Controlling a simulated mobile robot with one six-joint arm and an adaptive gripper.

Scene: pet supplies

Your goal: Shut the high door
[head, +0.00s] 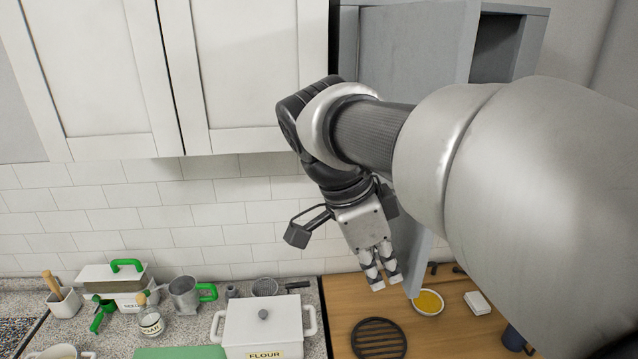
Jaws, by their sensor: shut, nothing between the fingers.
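A tall grey-blue cabinet hangs on the wall at the upper right of the head view, with an open dark compartment (495,47) at its right. A grey-blue panel (417,266), which looks like the lower end of its open door, hangs down just right of my gripper. My arm hides most of this panel, so its hinge and opening angle do not show. My gripper (385,283) points down with its fingers together and empty. It is just left of the panel's lower end; I cannot tell whether they touch.
White cabinet doors (250,70) at the upper left are shut. Below, a white flour pot (262,325), a jar (150,321) and a metal cup (186,295) stand on the speckled counter. A black trivet (378,339) and a yellow-filled bowl (428,303) are on the wooden counter.

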